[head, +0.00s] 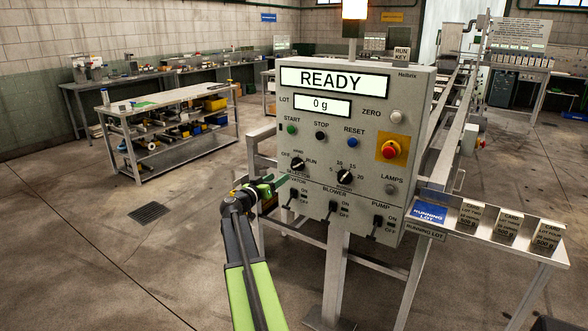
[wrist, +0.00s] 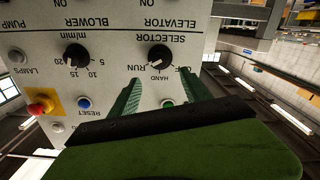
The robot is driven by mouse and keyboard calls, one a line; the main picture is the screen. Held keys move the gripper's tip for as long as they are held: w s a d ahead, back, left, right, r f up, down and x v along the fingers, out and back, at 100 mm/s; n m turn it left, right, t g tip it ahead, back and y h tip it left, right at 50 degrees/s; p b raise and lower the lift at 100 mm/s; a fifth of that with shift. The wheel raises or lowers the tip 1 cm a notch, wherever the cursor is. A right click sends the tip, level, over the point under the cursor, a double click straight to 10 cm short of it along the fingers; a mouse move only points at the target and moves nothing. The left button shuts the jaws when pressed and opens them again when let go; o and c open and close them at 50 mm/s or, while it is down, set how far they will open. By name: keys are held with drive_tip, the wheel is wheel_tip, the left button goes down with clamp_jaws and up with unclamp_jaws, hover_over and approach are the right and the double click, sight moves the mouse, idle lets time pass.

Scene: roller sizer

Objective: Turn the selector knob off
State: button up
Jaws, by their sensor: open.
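The black selector knob (head: 297,163) is on the lower left of the grey control panel (head: 410,90), among the labels OFF, HAND and RUN. It also shows upside down in the wrist view (wrist: 159,56), where its pale pointer seems to lean toward RUN. My gripper (head: 273,185) is in front of the panel's lower left edge, below and left of the knob. In the wrist view my gripper (wrist: 160,88) is open, its two green fingers apart and pointing toward the knob. The space between the fingers is empty, and the knob looks clear of them.
Toggle switches (head: 333,208) sit below, and START, STOP and RESET buttons (head: 321,136) above. A red emergency button (head: 390,149) is at right. The display (head: 334,81) reads READY.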

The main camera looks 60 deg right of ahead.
sight(294, 167)
drive_tip(key=d, duration=1.1)
drive_tip(key=shift+d, duration=0.35)
